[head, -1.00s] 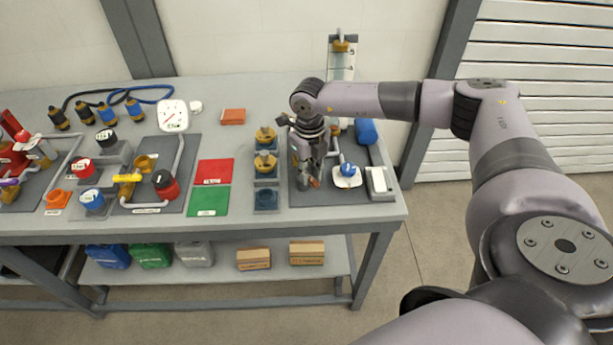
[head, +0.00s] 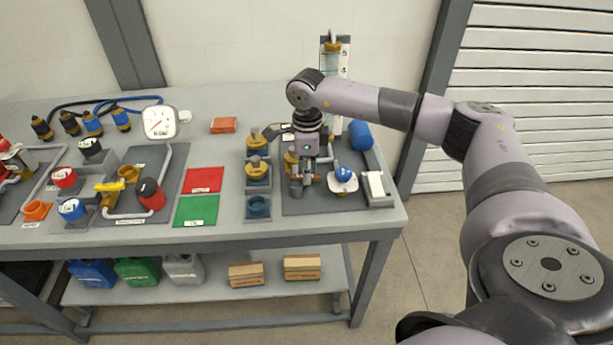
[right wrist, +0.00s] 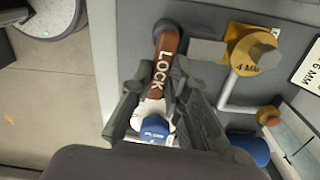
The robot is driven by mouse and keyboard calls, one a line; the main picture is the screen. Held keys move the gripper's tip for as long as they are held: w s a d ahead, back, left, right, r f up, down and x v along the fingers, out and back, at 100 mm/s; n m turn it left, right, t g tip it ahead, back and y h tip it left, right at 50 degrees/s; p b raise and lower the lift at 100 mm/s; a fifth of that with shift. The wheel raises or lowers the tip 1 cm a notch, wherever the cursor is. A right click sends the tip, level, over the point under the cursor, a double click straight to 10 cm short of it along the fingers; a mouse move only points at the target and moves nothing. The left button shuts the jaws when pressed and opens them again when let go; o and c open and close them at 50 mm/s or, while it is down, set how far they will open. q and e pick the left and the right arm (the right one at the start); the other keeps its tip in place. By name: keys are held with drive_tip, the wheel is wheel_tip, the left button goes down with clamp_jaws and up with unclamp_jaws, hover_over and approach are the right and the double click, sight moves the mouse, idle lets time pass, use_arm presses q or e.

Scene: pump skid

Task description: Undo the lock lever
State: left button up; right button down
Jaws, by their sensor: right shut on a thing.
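The lock lever (right wrist: 162,68) is a reddish-brown bar marked LOCK, seen in the right wrist view with its round pivot end at the top. My right gripper (right wrist: 155,88) is shut on the lever, with one finger on each side of its lower part. In the head view my right gripper (head: 302,185) points down over the grey plate (head: 325,205) at the bench's right end. The gripper hides the lever there. My left gripper is not in view.
A blue knob on a white base (head: 343,176) stands close to the right of the gripper. Brass fittings in blue-grey holders (head: 257,168) stand to its left. Red (head: 205,180) and green mats lie farther left.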

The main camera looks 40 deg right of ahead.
drive_tip(key=shift+w+n, duration=0.15)
drive_tip(key=shift+n, duration=0.45)
drive_tip(key=shift+d, duration=0.1)
drive_tip(key=c, duration=1.5)
unclamp_jaws()
drive_tip(key=shift+c, duration=0.2)
wheel_tip(320, 180, up, 12)
drive_tip(key=shift+b, duration=0.3)
